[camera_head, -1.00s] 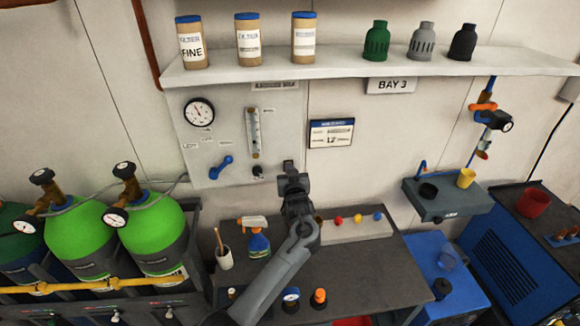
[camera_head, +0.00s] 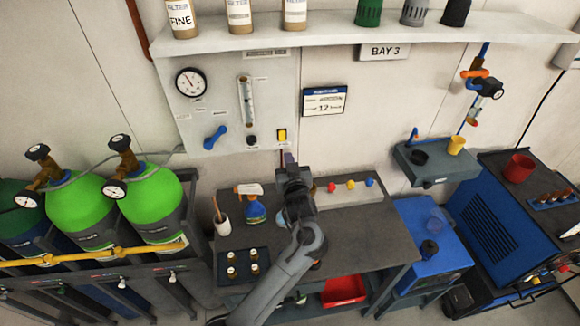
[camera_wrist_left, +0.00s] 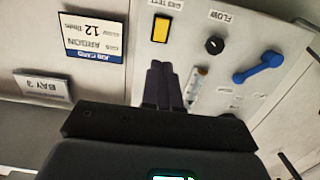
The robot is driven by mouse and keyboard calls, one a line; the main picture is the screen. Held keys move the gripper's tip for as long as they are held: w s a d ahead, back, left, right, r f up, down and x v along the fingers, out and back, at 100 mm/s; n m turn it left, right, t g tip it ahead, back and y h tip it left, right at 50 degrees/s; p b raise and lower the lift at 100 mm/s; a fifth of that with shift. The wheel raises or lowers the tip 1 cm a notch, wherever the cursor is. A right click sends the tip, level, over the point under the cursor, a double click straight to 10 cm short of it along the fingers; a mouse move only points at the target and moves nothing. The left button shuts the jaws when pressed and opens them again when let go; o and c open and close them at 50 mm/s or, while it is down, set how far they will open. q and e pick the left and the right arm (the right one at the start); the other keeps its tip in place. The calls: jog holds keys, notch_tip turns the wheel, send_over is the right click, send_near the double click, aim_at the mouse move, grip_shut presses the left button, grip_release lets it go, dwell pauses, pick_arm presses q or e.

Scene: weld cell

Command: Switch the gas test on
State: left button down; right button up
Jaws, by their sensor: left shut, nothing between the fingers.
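The gas test switch is a yellow rocker in a dark frame (camera_head: 282,135) at the lower right of the grey wall panel (camera_head: 212,105). In the left wrist view the switch (camera_wrist_left: 161,35) sits by a label reading GAS TEST. My left gripper (camera_head: 286,157) is shut and empty, just below the switch in the head view. In the left wrist view its closed fingertips (camera_wrist_left: 164,66) point toward the switch, with a visible gap in the picture; the exact distance is unclear. I cannot tell which way the rocker is pressed. My right gripper is not in view.
A black flow knob (camera_head: 252,140), a blue lever (camera_head: 215,137), a flow tube (camera_head: 246,100) and a gauge (camera_head: 190,82) share the panel. A job card (camera_head: 324,101) hangs to the right. A spray bottle (camera_head: 251,203) stands on the bench below.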

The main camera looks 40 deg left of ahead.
pick_arm(q)
jog(key=shift+v, duration=1.2)
